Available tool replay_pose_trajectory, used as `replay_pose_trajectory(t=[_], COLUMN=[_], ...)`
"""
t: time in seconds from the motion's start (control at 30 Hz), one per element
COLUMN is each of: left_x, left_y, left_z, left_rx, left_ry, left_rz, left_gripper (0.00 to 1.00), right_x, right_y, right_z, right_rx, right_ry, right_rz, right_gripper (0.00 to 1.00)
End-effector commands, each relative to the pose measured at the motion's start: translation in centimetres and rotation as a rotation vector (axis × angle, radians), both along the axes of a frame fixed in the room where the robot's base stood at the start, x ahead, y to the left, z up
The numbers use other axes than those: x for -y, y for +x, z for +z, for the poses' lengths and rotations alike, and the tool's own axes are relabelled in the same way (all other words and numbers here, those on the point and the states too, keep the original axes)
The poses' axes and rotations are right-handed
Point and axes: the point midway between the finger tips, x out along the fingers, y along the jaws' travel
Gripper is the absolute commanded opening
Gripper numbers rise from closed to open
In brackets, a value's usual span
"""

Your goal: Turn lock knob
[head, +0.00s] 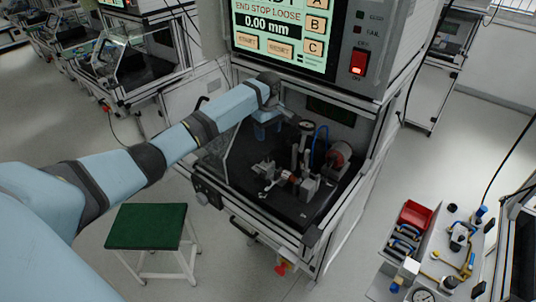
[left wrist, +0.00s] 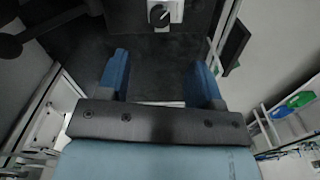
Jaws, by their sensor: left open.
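A black round knob (left wrist: 158,15) with a light pointer mark sits on a pale block at the top of the left wrist view. I take it to be the lock knob; I cannot single it out in the head view. My left gripper (left wrist: 160,62) is open and empty, its two blue fingers spread wide. The knob lies beyond the fingertips, roughly centred between them, not touched. In the head view the left gripper (head: 267,128) hangs inside the test station's open bay, above and left of the metal fixture (head: 292,180). My right gripper is out of view.
The station's screen (head: 283,35) reads "END STOP LOOSE" and "0.00 mm". A lit red switch (head: 359,62) is beside it. Bay walls and frame posts surround the gripper. A green stool (head: 147,226) stands in front, and a parts cart with a red bin (head: 416,214) at right.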

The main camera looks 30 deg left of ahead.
Motion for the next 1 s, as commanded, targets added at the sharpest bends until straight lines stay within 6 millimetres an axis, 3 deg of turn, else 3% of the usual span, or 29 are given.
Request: replay_pose_trajectory(t=[0.3, 0.5, 0.93, 0.97, 1.0], left_x=[0.1, 0.0, 0.1, 0.1, 0.1], left_y=[0.0, 0.0, 0.0, 0.0, 0.0], left_z=[-6.8, -9.7, -10.9, -10.9, -10.9], left_rx=[-0.002, 0.0, 0.002, 0.002, 0.002], left_ry=[0.0, -0.001, -0.001, -0.001, -0.001], left_rz=[-0.001, -0.002, -0.003, -0.003, -0.003], left_gripper=[0.6, 0.6, 0.6, 0.58, 0.48], right_x=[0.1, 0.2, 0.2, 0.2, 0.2], right_y=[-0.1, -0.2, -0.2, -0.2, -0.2], right_z=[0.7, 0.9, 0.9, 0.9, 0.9], right_rx=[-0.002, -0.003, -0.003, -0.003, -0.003], right_ry=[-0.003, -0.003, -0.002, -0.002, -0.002], right_rz=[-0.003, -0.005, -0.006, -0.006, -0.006], right_gripper=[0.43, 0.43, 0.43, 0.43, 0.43])
